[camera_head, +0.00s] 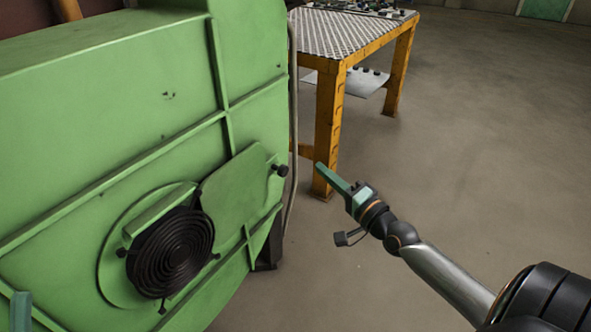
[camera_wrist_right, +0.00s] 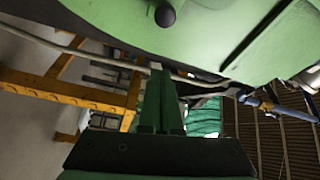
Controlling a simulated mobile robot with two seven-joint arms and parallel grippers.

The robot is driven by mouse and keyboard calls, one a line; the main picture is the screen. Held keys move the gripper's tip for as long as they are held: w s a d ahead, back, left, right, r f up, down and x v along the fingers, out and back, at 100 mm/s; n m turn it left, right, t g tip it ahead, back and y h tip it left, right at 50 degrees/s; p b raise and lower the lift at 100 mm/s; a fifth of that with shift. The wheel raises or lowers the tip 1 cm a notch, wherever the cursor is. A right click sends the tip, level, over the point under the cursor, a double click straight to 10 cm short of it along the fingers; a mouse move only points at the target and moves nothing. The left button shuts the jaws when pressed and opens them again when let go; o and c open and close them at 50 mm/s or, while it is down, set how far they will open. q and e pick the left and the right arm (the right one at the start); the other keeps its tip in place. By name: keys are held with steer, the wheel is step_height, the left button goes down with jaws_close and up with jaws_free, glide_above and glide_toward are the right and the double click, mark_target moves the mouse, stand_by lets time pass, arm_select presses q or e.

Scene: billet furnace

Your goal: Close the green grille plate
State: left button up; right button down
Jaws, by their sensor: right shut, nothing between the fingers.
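The green grille plate (camera_head: 236,188) sits on the side of the green furnace housing, swung out to the upper right of the round black grille (camera_head: 170,252). The spiral face of the grille is mostly uncovered. A black knob (camera_head: 281,170) stands at the plate's right end; a black knob also shows at the top of the right wrist view (camera_wrist_right: 165,15). My right gripper (camera_head: 320,168) is shut and empty, to the right of the knob and apart from it. Its fingers show in the right wrist view (camera_wrist_right: 158,78). Only a teal tip of my left gripper (camera_head: 20,308) shows at the lower left edge.
The green housing (camera_head: 110,110) fills the left side, with raised ribs across it. A yellow-legged table (camera_head: 345,35) with a patterned metal top stands behind the right gripper. A thin pipe (camera_head: 293,110) runs down beside the housing. The concrete floor at right is clear.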

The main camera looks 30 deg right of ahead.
steer(key=w+a, duration=0.4)
steer(key=w, duration=0.1)
steer(key=shift+w+f+b, duration=0.25)
steer(key=shift+w+b, duration=0.1)
steer(key=shift+b, duration=0.1)
steer(key=shift+a, duration=0.15)
